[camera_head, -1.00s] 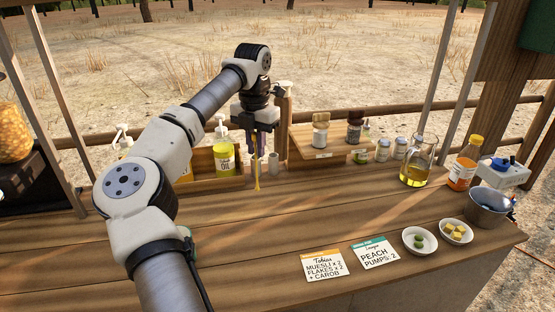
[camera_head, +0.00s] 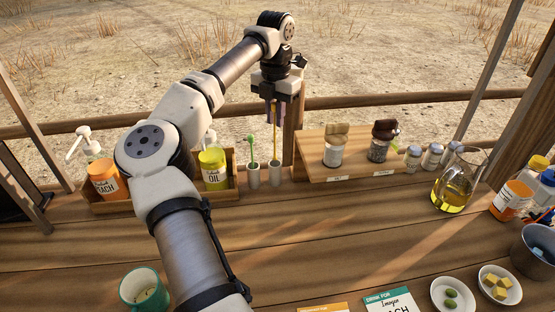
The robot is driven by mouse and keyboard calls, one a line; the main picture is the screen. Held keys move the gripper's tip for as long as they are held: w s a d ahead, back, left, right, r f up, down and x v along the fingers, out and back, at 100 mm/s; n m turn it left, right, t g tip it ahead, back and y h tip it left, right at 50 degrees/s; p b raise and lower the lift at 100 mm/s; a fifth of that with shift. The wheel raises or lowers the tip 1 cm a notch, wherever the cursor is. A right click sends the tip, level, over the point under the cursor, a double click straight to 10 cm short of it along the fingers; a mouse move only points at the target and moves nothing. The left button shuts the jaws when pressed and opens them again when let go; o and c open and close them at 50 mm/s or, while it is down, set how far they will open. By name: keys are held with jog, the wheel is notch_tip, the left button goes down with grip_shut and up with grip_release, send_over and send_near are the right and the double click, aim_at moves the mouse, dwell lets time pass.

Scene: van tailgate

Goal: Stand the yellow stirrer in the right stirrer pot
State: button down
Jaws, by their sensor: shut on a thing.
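The yellow stirrer (camera_head: 275,143) hangs upright below my gripper (camera_head: 275,116), which is shut on its upper part. The right stirrer pot (camera_head: 275,177), a small pale cup, stands directly below. The stirrer's lower end reaches the pot's rim in the picture. I cannot tell how far inside it is, or whether it touches the bottom. The left stirrer pot (camera_head: 253,178) stands close beside it and holds a green stirrer (camera_head: 251,150) with a round top.
To the right, a wooden stand (camera_head: 312,165) bears jars. A teal mug (camera_head: 143,291) stands in front. The middle of the counter is clear.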

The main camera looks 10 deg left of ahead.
aim_at(275, 157)
notch_tip(275, 157, down, 8)
jog(key=shift+s+f+p, duration=0.1)
jog(key=shift+f+p, duration=0.1)
jog(key=shift+p, duration=0.85)
jog(key=shift+f, duration=0.1)
jog(key=c, duration=1.4)
grip_release()
notch_tip(275, 157, up, 12)
jog(key=b, duration=0.3)
